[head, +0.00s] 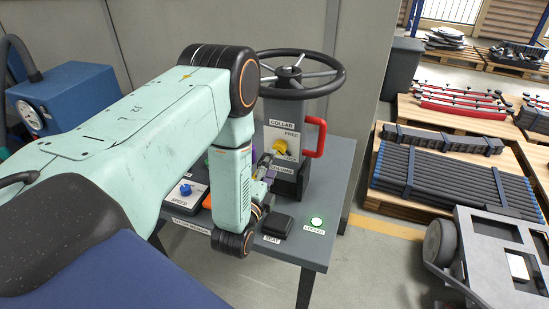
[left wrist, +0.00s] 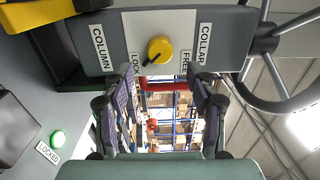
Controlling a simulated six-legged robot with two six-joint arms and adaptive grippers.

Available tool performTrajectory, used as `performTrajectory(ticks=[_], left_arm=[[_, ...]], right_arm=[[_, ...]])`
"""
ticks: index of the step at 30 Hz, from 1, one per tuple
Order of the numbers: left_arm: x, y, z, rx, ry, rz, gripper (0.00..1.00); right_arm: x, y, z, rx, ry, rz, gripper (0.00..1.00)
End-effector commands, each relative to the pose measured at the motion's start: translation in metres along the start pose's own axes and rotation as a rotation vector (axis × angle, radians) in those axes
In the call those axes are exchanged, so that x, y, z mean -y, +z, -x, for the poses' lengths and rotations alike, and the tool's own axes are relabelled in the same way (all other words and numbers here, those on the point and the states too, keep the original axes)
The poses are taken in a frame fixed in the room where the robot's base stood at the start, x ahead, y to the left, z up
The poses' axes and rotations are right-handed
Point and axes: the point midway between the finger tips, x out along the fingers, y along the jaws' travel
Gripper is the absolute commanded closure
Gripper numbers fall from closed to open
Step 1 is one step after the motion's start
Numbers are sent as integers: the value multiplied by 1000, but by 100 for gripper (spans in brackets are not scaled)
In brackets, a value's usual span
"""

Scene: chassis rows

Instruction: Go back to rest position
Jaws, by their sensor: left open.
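My left arm reaches in from the left in the head view and bends down over a grey bench (head: 330,215). My left gripper (head: 262,185) is partly hidden behind my own wrist, close to the front of the column box. In the left wrist view its two fingers (left wrist: 158,95) are spread apart with nothing between them. The yellow knob (head: 280,147) on the collar panel is just beyond the fingers, and it also shows in the left wrist view (left wrist: 160,49). No contact with it shows. My right gripper is not in view.
A black steering wheel (head: 322,72) tops the column, with a red handle (head: 316,137) beside it. A lit green LOCKED lamp (head: 317,221), black SEAT pad (head: 277,225) and blue SPEED knob (head: 185,190) are on the bench. Loaded pallets (head: 440,188) and a grey cart (head: 500,245) stand right.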

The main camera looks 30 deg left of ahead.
Motion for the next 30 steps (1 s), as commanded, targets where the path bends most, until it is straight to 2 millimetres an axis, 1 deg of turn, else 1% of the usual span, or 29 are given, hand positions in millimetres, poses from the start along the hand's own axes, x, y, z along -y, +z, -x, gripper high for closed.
performTrajectory(ticks=[1,3,6,21,24,26,29,30], left_arm=[[-1,0,6,-1,3,0,42],[0,0,11,0,0,0,42],[0,0,15,0,0,0,42],[0,0,16,0,-1,1,42],[0,0,16,0,4,34,42],[-5,0,16,0,25,92,42],[-27,-1,21,11,131,259,42],[-40,-2,26,25,193,342,42]], right_arm=[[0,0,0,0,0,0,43],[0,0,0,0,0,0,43],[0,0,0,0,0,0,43],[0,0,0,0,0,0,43],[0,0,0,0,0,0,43],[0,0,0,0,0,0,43],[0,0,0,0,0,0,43],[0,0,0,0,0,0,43]])
